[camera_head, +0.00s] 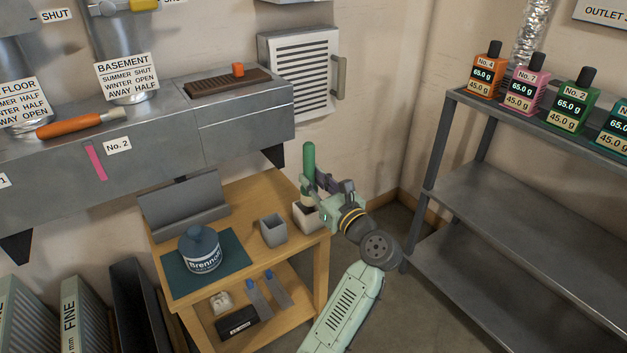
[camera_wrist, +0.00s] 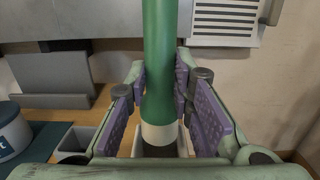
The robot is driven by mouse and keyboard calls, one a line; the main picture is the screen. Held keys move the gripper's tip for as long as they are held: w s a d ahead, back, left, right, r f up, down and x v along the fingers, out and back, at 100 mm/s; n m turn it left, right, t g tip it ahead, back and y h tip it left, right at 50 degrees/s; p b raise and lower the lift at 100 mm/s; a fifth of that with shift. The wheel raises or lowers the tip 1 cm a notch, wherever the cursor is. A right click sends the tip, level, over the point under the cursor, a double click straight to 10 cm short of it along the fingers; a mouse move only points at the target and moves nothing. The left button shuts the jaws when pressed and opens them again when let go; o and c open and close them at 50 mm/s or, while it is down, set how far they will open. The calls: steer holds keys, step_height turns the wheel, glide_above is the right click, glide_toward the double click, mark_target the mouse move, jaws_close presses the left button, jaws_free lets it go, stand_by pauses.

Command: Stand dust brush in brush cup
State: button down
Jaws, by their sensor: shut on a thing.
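The dust brush (camera_head: 309,165) has a green handle, a pale collar and dark bristles. It stands about upright at the right end of the wooden table. My gripper (camera_head: 323,187) is shut on it. In the wrist view the handle (camera_wrist: 159,60) rises between the purple finger pads of my gripper (camera_wrist: 162,90). A white square cup (camera_head: 302,219) is directly beneath the brush, and the lower end seems to be at or inside its mouth. The fingers and handle hide most of this cup in the wrist view, so I cannot tell the depth.
A grey square cup (camera_head: 273,230) stands just left of the white cup. A blue-grey Brennolit tin (camera_head: 201,250) sits on a teal mat (camera_head: 176,283). A metal shelf rack (camera_head: 480,185) is at the right. A vent (camera_head: 303,75) is on the wall behind.

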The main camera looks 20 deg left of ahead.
mark_target(315, 204)
steer(key=shift+f+b, duration=2.6)
steer(key=shift+f, duration=0.9)
steer(key=c, duration=1.3)
jaws_free()
steer(key=shift+f, duration=0.1)
steer(key=shift+d, duration=0.15)
steer(key=v, duration=1.2)
